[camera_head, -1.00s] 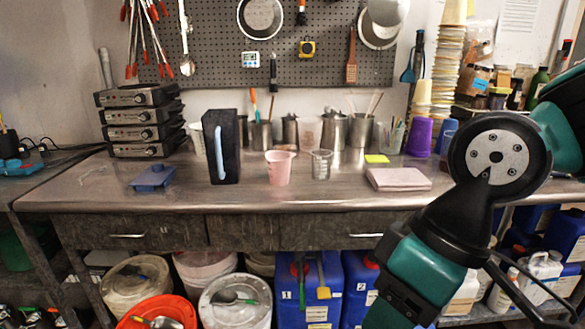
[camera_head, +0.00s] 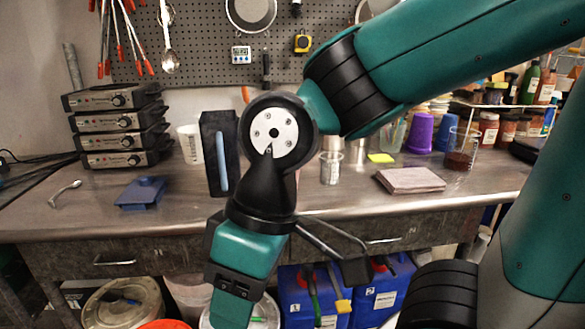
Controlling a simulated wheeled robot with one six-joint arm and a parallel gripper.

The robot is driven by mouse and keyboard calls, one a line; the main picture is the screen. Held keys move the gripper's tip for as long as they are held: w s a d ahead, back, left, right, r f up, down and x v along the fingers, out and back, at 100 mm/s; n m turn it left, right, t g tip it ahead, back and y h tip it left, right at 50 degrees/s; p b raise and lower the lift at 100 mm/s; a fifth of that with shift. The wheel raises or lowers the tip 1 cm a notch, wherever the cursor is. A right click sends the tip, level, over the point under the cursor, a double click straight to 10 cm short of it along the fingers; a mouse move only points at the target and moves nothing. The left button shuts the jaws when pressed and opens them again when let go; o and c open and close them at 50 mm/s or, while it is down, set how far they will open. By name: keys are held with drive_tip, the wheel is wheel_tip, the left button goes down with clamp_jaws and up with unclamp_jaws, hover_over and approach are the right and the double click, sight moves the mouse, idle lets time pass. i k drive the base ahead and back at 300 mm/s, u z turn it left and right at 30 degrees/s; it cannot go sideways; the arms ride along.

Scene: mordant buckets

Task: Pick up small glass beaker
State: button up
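The small glass beaker (camera_head: 331,168) stands upright on the steel workbench (camera_head: 400,211), just right of my arm's wrist joint. It is clear and looks empty. My gripper (camera_head: 352,264) hangs in front of the bench's front edge, lower than the beaker and nearer to me, apart from it. The pink cup is hidden behind my arm.
A black block with a blue handle (camera_head: 219,152) and a blue tray (camera_head: 142,193) are left of my arm. The front bench strip is clear.

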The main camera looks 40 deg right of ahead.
sight(330, 162)
drive_tip(key=z, duration=0.4)
drive_tip(key=i, duration=1)
drive_tip(key=z, duration=0.7)
